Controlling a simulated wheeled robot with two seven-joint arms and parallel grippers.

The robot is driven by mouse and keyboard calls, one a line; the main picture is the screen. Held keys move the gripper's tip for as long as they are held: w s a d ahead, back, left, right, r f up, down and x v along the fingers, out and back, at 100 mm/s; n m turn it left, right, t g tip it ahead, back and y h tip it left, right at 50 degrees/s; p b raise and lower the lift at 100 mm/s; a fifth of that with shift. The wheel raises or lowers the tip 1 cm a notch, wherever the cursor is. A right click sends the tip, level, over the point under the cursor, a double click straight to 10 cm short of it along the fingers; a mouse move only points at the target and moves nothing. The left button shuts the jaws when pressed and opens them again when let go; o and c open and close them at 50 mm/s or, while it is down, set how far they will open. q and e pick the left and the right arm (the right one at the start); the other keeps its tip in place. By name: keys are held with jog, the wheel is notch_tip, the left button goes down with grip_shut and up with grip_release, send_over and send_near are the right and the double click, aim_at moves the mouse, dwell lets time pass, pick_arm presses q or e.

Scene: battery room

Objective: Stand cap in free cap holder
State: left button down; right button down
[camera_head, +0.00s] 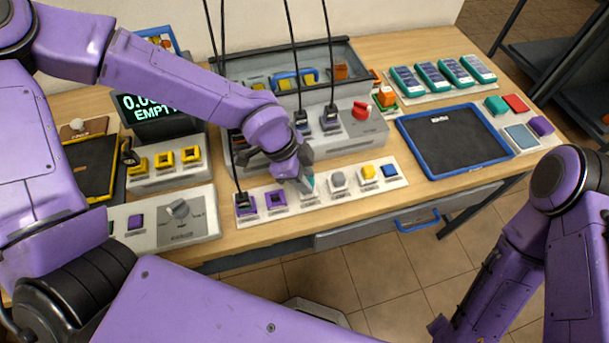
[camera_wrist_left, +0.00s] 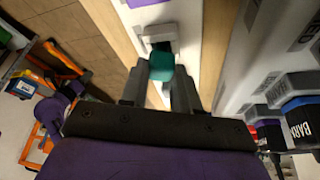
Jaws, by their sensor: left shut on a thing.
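My left gripper (camera_head: 306,184) is shut on a teal cap (camera_wrist_left: 162,66), over the long white cap strip (camera_head: 343,205). In the left wrist view the cap is between the two fingertips (camera_wrist_left: 160,88), right beside a white holder (camera_wrist_left: 158,34). I cannot tell whether the cap touches the holder or sits in it. In the head view the gripper hides most of the cap. Along the strip are a purple holder (camera_head: 276,199), a grey piece (camera_head: 338,179), a yellow piece (camera_head: 368,172) and a blue piece (camera_head: 389,171). My right gripper is out of view.
Behind the strip stands a grey unit with a red knob (camera_head: 361,109) and hanging black cables. A blue-rimmed black tray (camera_head: 456,140) lies to the right. The table's front edge is close to the strip.

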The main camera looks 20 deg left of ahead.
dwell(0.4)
pick_arm(q)
jog(key=shift+f+b, duration=0.6)
jog(key=shift+b, duration=0.1)
jog(key=c, duration=1.1)
grip_release()
jog(key=shift+r, duration=0.15)
jog(key=shift+p+v, duration=0.9)
jog(key=shift+p, duration=0.05)
jog(key=p+v, duration=0.8)
jog(key=v, duration=0.1)
jog(key=shift+p, duration=0.3)
